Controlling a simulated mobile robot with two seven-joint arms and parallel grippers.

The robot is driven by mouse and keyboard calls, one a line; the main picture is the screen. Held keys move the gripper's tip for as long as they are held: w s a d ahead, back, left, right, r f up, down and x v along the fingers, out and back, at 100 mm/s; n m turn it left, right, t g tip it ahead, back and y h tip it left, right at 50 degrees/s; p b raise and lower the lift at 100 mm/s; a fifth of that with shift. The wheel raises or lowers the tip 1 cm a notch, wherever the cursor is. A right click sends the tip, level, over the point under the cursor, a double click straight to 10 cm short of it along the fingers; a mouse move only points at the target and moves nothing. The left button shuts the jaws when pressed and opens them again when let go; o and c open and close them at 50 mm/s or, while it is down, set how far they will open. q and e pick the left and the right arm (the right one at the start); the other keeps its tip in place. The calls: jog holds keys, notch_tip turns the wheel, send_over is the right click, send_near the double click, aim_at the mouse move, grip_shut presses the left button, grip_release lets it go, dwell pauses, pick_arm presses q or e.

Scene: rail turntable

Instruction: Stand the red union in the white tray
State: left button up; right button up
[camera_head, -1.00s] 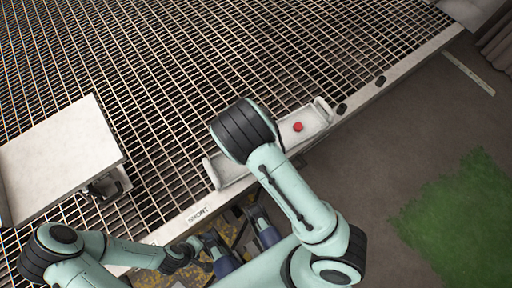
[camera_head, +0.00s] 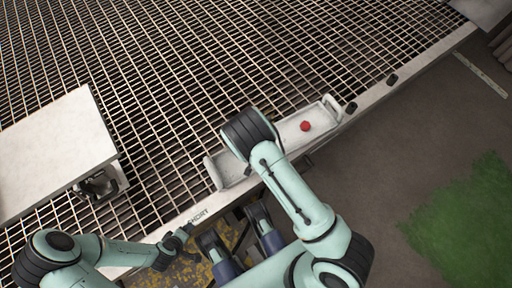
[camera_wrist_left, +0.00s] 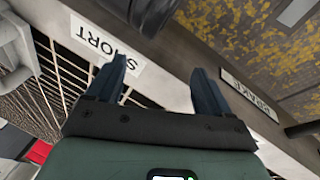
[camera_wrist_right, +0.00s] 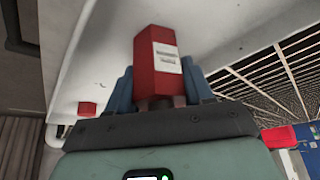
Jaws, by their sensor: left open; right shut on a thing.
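My right gripper (camera_wrist_right: 165,88) is shut on a red, flat-sided piece (camera_wrist_right: 158,60) with a white label, which I take for the red union. In the head view my right wrist hides this gripper and the piece. The white tray (camera_head: 285,136), long with raised end handles, lies along the deck edge under my right wrist. It also shows behind the held piece in the right wrist view (camera_wrist_right: 95,60); I cannot tell if they touch. A small red piece (camera_head: 305,126) sits in the tray's right part. My left gripper (camera_wrist_left: 160,72) is open and empty near the SHORT label.
A metal grating (camera_head: 220,60) fills the deck. A pale flat panel (camera_head: 50,150) stands at left. Two small black pieces (camera_head: 351,107) (camera_head: 392,78) sit along the edge right of the tray. Below the edge are floor and a green patch (camera_head: 465,215).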

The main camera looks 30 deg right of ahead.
jog(key=o, duration=0.9)
jog(key=shift+f, duration=0.1)
jog(key=o, duration=0.4)
